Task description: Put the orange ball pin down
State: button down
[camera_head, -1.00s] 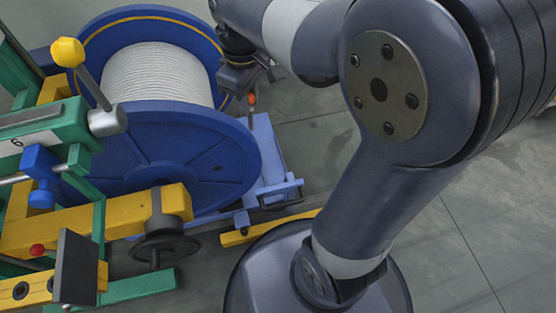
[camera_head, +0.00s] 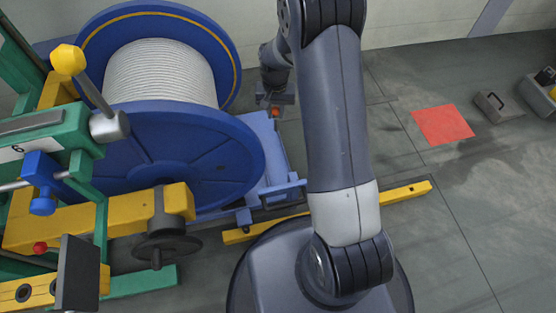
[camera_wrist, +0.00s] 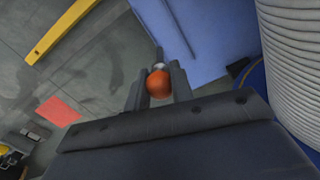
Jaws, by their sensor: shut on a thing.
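My gripper (camera_wrist: 158,88) is shut on the orange ball pin (camera_wrist: 159,84); the orange ball sits between the two fingers in the wrist view, with a pale metal part just beyond it. In the head view the orange ball pin (camera_head: 276,112) shows as a small orange-red spot below my gripper (camera_head: 276,106), beside the blue reel's right side. The pin is held above the blue carriage (camera_head: 262,135) or near its edge; the exact gap cannot be told. The pin's shaft is mostly hidden.
A large blue reel (camera_head: 190,150) with white rope stands at left, by a green and yellow frame with a yellow knob lever (camera_head: 68,60). A red floor mat (camera_head: 442,124) lies right on open floor, near grey boxes (camera_head: 496,106). A yellow rail (camera_head: 405,192) crosses the floor.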

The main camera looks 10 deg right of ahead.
notch_tip(320, 180, down, 32)
jog(key=d+m+b, duration=0.1)
jog(key=b, duration=0.8)
jog(key=shift+w+r+m, duration=0.15)
jog(key=shift+w+m, duration=0.15)
jog(key=shift+w, duration=0.05)
jog(key=shift+d, duration=0.1)
jog(key=shift+f+b, duration=0.25)
jog(key=shift+b, duration=0.15)
jog(key=c, duration=1.2)
grip_release()
jog(key=shift+r, duration=0.1)
jog(key=shift+c, duration=0.2)
jog(key=shift+r, duration=0.1)
